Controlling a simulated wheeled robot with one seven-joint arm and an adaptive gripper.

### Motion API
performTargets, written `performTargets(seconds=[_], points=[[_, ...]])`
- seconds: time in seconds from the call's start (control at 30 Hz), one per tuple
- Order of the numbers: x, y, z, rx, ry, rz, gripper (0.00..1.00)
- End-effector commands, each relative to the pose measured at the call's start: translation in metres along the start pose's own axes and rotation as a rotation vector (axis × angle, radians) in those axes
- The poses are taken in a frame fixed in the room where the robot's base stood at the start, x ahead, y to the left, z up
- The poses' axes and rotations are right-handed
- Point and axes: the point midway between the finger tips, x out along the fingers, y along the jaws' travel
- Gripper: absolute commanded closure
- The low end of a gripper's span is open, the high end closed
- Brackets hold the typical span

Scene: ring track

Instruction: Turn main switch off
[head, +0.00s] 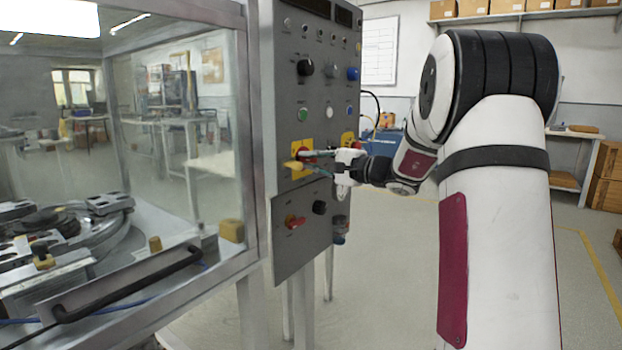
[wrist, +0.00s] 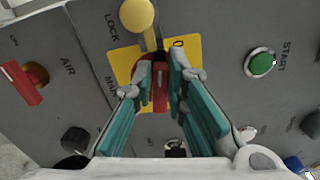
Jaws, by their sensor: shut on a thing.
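The main switch is a red handle (wrist: 160,86) on a yellow plate (wrist: 185,55) on the grey control panel. In the wrist view the handle stands between my teal fingers, its length running up and down the picture. A "0" mark shows at the plate's right corner; other marks are partly hidden. A yellow lock knob (wrist: 137,15) on a short stem sits above the plate, by the word LOCK. My gripper (wrist: 162,80) is shut on the handle. In the head view my gripper (head: 312,162) reaches the yellow plate (head: 301,145) from the right, partly covering the switch.
The red AIR lever (wrist: 24,82) and green START button (wrist: 260,63) flank the switch in the wrist view. Black knobs (head: 304,68) and other buttons crowd the panel. A glass-walled enclosure (head: 180,130) stands left of the panel. Floor (head: 390,270) right of the panel is clear.

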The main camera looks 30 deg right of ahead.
Motion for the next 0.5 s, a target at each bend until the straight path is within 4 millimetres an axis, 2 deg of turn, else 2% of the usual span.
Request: performTargets(seconds=[0.03,0.5], points=[[-0.0001,0.0071,-0.0009,-0.029,0.000,0.002,1.00],[-0.0005,0.0082,-0.0015,-0.199,0.001,0.005,1.00]])
